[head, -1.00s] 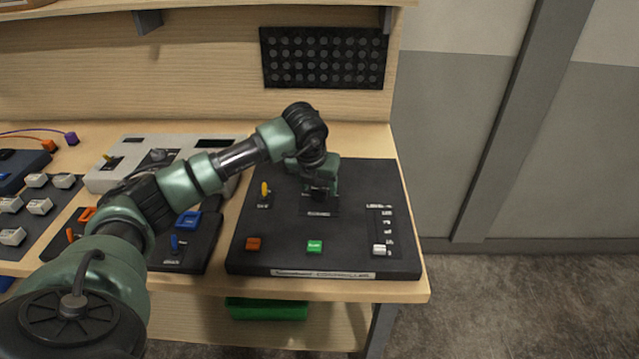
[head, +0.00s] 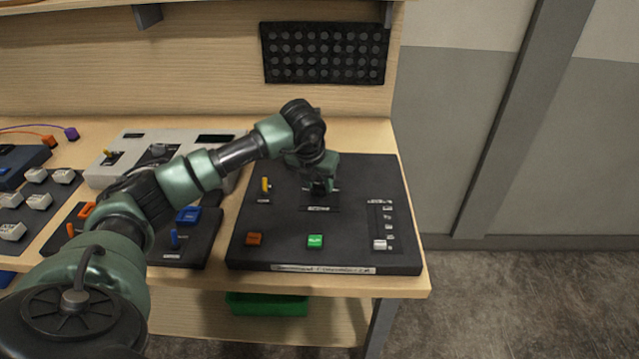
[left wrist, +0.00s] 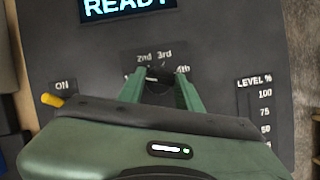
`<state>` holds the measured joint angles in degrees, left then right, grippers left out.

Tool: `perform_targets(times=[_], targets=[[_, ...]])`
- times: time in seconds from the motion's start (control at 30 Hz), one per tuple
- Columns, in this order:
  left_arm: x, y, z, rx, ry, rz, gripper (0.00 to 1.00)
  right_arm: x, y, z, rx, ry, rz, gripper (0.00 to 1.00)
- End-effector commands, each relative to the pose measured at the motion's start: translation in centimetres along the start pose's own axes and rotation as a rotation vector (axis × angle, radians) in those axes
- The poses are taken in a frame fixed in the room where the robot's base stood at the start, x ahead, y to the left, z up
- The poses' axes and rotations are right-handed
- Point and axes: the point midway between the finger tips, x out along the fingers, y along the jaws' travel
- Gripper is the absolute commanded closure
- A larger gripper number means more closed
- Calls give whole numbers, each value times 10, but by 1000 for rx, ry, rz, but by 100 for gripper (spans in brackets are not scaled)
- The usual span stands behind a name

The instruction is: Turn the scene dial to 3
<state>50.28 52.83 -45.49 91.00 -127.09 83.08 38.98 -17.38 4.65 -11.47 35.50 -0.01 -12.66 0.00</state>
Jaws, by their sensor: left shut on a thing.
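The scene dial (left wrist: 158,87) is a dark knob on the black console (head: 280,215), mostly hidden by my left gripper. Labels "2nd", "3rd" and "4th" show around its far side in the left wrist view. The dial's pointer is not clear. My left gripper (head: 320,188) points down over the dial with its green fingers on either side; it also shows in the left wrist view (left wrist: 160,92). It is shut on the dial. A screen (left wrist: 128,5) beyond the dial reads "READY". My right gripper is not in view.
Other control panels (head: 190,250) stand to the left. Open floor lies to the right.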

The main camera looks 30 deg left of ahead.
Motion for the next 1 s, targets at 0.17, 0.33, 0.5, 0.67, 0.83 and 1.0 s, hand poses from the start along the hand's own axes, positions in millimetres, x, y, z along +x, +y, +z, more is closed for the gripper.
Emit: perform_targets(times=[0.17,0.33,0.5,0.67,0.83,1.0], targets=[[2,2,0,104,-5,-44,100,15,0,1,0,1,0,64],[2,3,1,243,-5,-102,100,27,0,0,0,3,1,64],[2,4,2,392,-5,-165,100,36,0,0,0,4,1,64],[1,4,3,532,-6,-222,100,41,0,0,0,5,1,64],[0,5,4,680,-6,-285,100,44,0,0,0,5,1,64],[0,6,5,829,-6,-347,100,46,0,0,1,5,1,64]])
